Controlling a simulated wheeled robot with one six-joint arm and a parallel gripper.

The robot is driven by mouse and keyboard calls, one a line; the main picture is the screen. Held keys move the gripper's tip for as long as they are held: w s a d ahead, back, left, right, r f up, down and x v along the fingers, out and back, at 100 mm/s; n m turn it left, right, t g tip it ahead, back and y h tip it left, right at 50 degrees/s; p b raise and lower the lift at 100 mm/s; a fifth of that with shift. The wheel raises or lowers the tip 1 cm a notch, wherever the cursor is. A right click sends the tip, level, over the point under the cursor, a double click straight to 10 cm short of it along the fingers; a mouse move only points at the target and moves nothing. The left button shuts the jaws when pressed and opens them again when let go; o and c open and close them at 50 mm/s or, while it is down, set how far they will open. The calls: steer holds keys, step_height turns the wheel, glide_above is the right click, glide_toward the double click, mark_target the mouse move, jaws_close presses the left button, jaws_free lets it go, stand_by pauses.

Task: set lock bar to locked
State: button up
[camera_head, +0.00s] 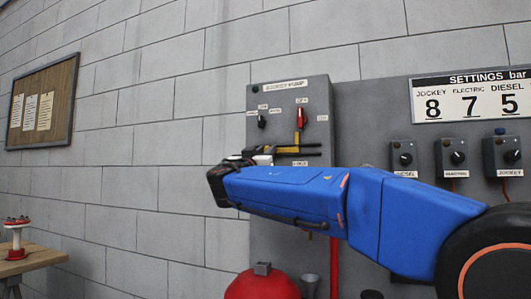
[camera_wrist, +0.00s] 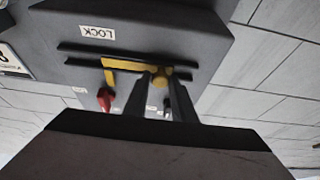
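The yellow lock bar (camera_wrist: 130,67) lies between two dark rails on the grey control box, by a LOCK label (camera_wrist: 97,32). The wrist view shows the box upside down. A yellow knob (camera_wrist: 160,77) sits at one end of the bar. My gripper (camera_wrist: 160,84) has its two fingers at either side of this knob; whether they press on it cannot be told. In the head view the bar (camera_head: 287,149) shows beside my gripper (camera_head: 266,154), at the box's lower left; the fingers are small and partly hidden there. A yellow arm rises toward the red handle (camera_head: 301,117).
A black switch (camera_head: 262,121) sits left of the red handle. Several dark knob boxes (camera_head: 405,158) are on the panel to the right, below the settings sign (camera_head: 470,97). A red rounded object (camera_head: 262,285) and a red pipe (camera_head: 334,267) stand below.

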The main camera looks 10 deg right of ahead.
jaws_close()
steer(key=shift+s+d, duration=0.65)
steer(key=shift+d, duration=0.2)
steer(key=shift+s+d, duration=0.6)
steer(key=shift+d, duration=0.25)
steer(key=o, duration=0.5)
jaws_free()
steer(key=shift+s+d, duration=0.1)
steer(key=shift+o, duration=0.2)
steer(key=v, duration=1.7)
steer(key=shift+s+f, duration=0.1)
steer(key=shift+s, duration=0.05)
